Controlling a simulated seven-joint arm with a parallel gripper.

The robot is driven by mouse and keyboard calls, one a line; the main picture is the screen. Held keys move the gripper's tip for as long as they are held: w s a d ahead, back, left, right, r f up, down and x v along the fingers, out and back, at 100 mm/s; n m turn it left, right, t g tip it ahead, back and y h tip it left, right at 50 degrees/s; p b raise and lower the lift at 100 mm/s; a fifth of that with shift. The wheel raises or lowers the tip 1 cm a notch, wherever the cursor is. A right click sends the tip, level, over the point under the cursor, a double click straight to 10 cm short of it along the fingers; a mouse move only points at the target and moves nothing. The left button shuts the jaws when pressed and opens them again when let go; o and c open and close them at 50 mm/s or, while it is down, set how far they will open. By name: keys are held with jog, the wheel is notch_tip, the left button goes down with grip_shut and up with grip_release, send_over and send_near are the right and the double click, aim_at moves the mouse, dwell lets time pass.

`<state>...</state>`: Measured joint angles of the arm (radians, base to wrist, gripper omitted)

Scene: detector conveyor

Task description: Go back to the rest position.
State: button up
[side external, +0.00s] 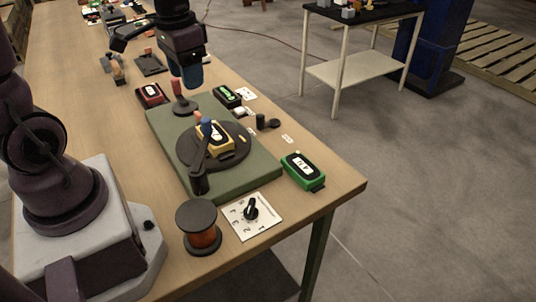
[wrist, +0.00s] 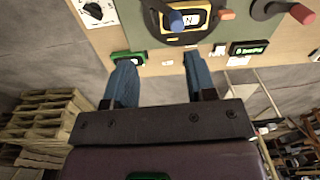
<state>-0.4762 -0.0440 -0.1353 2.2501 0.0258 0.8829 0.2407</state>
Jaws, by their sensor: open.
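My gripper (side external: 192,76) hangs above the far part of the green board (side external: 168,112), over a red-handled lever (side external: 176,88). Its two blue fingers are apart and empty, as the wrist view (wrist: 157,62) also shows. On the board a dark round disc (side external: 183,147) carries a yellow device (side external: 228,143) with a white display. A dark arm with a blue tip (side external: 206,128) crosses in front of this device. No object is between the fingers in either view.
A green device (side external: 303,170) lies near the table's right edge. A dial plate (side external: 240,225) and a copper-coloured spool (side external: 201,238) stand at the front. A red device (side external: 150,96) and another green device (side external: 228,97) flank the board's far end.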

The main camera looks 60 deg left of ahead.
jog(key=s+d+r+m+t, duration=0.1)
jog(key=s+d+r+t, duration=0.4)
jog(key=d+r, duration=0.3)
jog(key=shift+s+d+r, duration=0.35)
jog(key=shift+s+d, duration=0.5)
